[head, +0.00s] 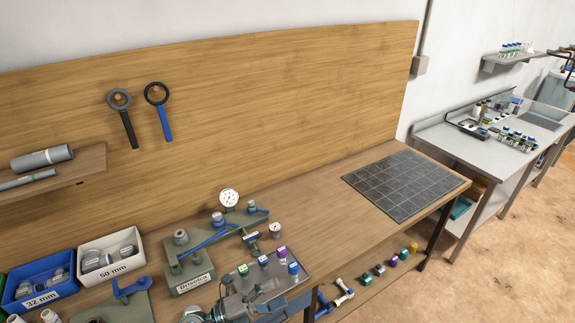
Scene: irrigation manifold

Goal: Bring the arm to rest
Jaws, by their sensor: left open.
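My left gripper (262,296) shows at the bottom of the head view, low over the front of the workbench. It is grey, its jaws are open, and I see nothing held between them. It is close to the near edge of a grey plate (300,268) that carries small fittings with green, blue and purple caps. Whether it touches the plate or the bench cannot be told. The frame's lower edge cuts off part of my left arm. My right gripper is not in view.
A manifold block (190,272) with blue levers and a white gauge (229,198) stands behind the gripper. A blue bin (38,300) and a white bin (112,268) are at left. A dark tiled mat (405,184) lies empty at right. Two ring tools hang on the wooden board (270,100).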

